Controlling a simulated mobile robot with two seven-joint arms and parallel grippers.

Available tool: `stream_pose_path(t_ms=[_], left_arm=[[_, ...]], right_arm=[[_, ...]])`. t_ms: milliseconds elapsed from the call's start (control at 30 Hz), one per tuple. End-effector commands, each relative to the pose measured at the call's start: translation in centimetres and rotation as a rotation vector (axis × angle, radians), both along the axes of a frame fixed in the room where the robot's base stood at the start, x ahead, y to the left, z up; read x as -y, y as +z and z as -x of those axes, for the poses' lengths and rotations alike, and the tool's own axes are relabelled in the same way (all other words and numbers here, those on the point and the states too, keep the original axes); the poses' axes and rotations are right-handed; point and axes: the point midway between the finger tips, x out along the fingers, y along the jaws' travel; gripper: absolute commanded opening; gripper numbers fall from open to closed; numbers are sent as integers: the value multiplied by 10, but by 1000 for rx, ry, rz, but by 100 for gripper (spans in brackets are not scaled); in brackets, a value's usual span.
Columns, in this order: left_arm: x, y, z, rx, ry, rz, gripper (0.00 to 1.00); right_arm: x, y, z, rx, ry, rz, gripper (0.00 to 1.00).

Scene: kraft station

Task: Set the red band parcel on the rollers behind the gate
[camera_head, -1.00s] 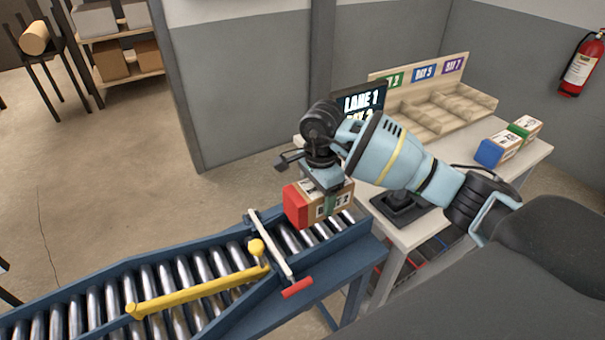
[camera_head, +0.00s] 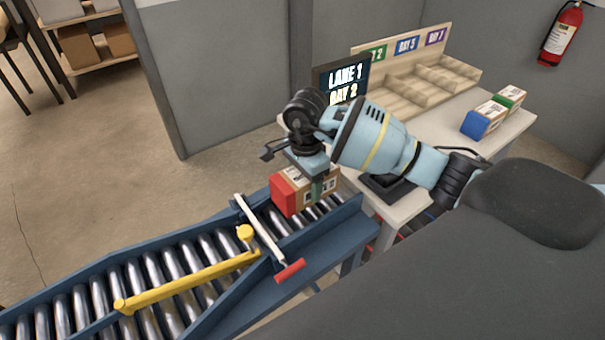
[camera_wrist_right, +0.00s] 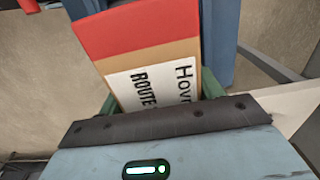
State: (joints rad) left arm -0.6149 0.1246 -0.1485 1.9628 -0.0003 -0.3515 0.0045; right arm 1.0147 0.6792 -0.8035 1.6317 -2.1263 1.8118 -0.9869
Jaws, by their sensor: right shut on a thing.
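The red band parcel (camera_head: 285,196) is a brown box with a red end and a white label. My right gripper (camera_head: 318,188) is shut on it from above. The parcel is over the short stretch of rollers (camera_head: 333,206) behind the gate (camera_head: 262,229), a white bar with a red handle. I cannot tell whether its underside touches the rollers. In the right wrist view the parcel (camera_wrist_right: 135,35) sits between the green fingers (camera_wrist_right: 160,100), with its printed label facing the camera. My left gripper is not in view.
A yellow bar (camera_head: 190,285) lies slantwise across the longer roller conveyor (camera_head: 75,305). A screen (camera_head: 342,76) reading "LANE 1 DAY 2" stands on the table (camera_head: 440,150) behind my arm, by a wooden sorting rack (camera_head: 405,100). Blue-ended (camera_head: 478,124) and green-ended (camera_head: 510,97) parcels are on the right.

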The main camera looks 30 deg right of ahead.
Motion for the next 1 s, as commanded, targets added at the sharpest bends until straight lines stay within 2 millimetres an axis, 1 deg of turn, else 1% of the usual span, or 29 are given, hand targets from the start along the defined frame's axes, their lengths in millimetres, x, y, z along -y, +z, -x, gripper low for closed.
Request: stream_pose_path(t_ms=[33,333,500,767,800,933,967,1000], left_arm=[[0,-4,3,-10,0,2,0],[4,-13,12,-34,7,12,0],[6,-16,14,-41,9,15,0],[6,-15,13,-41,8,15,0],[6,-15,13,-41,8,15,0],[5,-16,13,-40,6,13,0],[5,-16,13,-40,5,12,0],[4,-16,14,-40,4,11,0]], right_arm=[[0,-8,0,-4,0,-1,32],[1,-31,0,-3,0,-1,32],[2,-34,0,2,0,-1,32],[2,-33,-1,4,0,-1,32],[2,-33,-1,4,0,-1,71],[2,-34,-1,3,0,0,88],[2,-34,-1,3,0,0,91],[2,-34,0,2,0,0,91]])
